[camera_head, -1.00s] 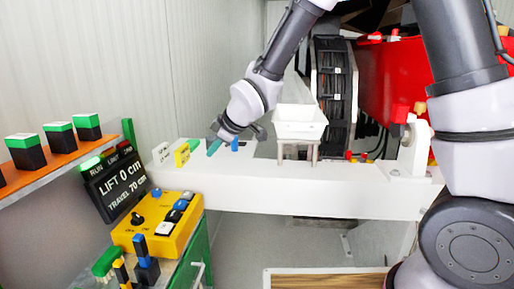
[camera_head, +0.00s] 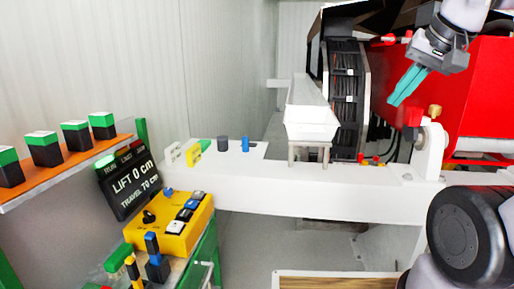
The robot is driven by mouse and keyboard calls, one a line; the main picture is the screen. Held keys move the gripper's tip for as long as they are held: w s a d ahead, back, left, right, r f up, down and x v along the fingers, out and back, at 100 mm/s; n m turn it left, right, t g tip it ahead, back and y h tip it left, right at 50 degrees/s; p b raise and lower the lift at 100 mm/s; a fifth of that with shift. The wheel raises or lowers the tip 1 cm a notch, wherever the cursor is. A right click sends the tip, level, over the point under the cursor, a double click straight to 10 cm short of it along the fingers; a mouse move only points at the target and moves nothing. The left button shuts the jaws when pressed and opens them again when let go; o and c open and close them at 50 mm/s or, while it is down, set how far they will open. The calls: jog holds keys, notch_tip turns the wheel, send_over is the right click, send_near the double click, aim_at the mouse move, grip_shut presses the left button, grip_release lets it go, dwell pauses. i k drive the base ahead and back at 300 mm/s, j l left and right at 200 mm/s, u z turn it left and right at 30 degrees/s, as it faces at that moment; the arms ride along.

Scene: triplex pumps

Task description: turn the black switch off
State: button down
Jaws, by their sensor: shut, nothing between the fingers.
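A yellow control box (camera_head: 178,241) stands at the lower left. On its top is a black rotary switch (camera_head: 149,216) with a raised handle; its exact setting is too small to read. My gripper (camera_head: 402,98) is at the upper right, in front of the red machine body, far from the box. Its two teal fingers are together, pointing down and left, with nothing between them.
A dark display (camera_head: 130,184) reading LIFT 0 cm stands behind the box. Blue-and-black levers (camera_head: 155,257) stand in front of it. A white beam (camera_head: 290,191) crosses the middle, carrying a white tray (camera_head: 311,122), a grey cylinder (camera_head: 222,143) and a blue peg (camera_head: 245,144).

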aim_at(149, 218)
jog(key=u, duration=1.1)
jog(key=j+u, duration=0.25)
jog(key=j, duration=0.9)
